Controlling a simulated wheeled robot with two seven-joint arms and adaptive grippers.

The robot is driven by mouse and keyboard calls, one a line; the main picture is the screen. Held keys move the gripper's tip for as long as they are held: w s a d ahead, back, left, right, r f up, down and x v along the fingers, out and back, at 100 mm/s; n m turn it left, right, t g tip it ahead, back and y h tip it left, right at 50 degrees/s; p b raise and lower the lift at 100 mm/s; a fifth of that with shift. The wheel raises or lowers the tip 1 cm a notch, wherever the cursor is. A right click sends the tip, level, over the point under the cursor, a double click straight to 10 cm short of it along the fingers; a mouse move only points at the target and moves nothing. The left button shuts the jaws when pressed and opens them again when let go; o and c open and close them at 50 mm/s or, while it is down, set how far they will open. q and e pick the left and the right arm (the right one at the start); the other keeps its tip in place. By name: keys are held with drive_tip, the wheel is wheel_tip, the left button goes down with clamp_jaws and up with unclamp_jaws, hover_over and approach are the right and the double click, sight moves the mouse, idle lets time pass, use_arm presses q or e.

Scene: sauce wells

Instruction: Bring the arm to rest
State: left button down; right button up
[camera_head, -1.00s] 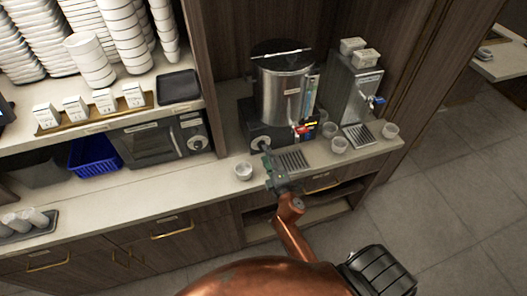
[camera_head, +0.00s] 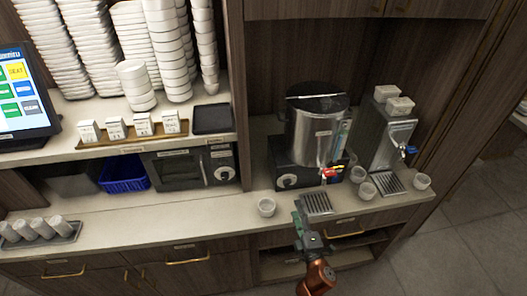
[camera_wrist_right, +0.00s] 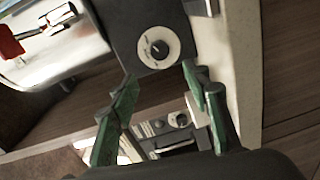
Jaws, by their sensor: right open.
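My right gripper (camera_head: 303,222) is open and empty at the counter's front edge, below the steel urn and left of its drip tray. In the right wrist view its two green fingers (camera_wrist_right: 160,85) stand apart with nothing between them. Beyond the fingers that view shows the urn's black base with a round dial (camera_wrist_right: 159,49). My copper-coloured right arm (camera_head: 317,278) comes up from the bottom of the head view. My left gripper is not in view.
Several cups stand at right by a second dispenser (camera_head: 388,145). The counter's left middle is clear.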

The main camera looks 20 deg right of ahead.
drive_tip(key=s+d+f+m+g+h, duration=0.2)
drive_tip(key=s+d+f+m+g, duration=0.55)
drive_tip(key=s+m, duration=0.25)
drive_tip(key=s+a+f+m+g+y, duration=0.2)
drive_tip(key=s+a+f+g, duration=0.15)
drive_tip(key=s, duration=0.35)
drive_tip(key=s+a+f+m+g+y, duration=0.3)
drive_tip(key=s+a+f, duration=0.1)
drive_tip(key=s, duration=0.4)
wheel_tip(320, 180, down, 28)
drive_tip(key=s+a+n, duration=0.1)
drive_tip(key=s+f+g, duration=0.2)
drive_tip(key=s+f, duration=1.7)
drive_tip(key=s, duration=0.1)
drive_tip(key=shift+a+n, duration=0.3)
